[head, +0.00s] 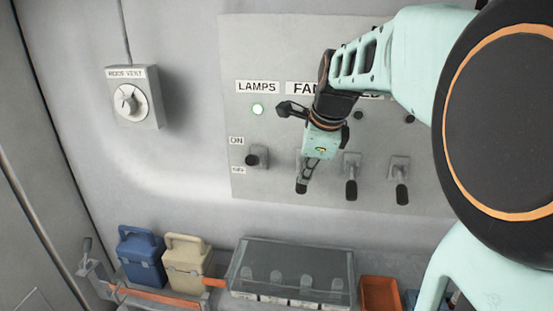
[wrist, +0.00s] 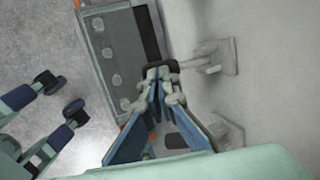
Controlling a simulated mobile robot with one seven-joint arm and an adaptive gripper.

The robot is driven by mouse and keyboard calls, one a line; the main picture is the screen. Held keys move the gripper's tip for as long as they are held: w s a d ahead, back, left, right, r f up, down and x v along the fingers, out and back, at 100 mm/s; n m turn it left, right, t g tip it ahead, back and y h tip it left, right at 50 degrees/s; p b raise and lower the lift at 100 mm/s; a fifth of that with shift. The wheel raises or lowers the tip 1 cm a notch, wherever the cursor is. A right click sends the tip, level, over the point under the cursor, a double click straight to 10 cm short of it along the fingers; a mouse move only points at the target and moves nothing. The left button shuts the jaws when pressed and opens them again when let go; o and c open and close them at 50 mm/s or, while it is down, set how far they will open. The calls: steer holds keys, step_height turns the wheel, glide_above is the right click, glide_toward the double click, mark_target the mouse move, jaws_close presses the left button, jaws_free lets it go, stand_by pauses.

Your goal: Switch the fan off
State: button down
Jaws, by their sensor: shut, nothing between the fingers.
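The grey switch panel (head: 240,190) has a label reading LAMPS and a partly covered one starting FA (head: 303,88). Under the latter is the fan lever (head: 301,188), its dark handle pointing down like the two levers to its right. My gripper (head: 309,170) is shut and empty, its fingertips right by this lever. In the wrist view the closed fingertips (wrist: 158,73) meet or nearly meet a dark lever end (wrist: 167,66); contact is unclear. My arm hides the fan's indicator light and most of the lever's mount.
Two other levers (head: 351,190) (head: 402,193) point down. Below are a clear-lidded box (head: 290,262), blue (head: 142,258) and cream (head: 187,264) cans and an orange bin (head: 380,293). A roof-vent knob (head: 130,102) is left.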

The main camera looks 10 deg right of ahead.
steer(key=shift+f, duration=0.8)
steer(key=shift+s+f, duration=0.1)
steer(key=shift+f, duration=0.05)
steer(key=shift+a, duration=0.1)
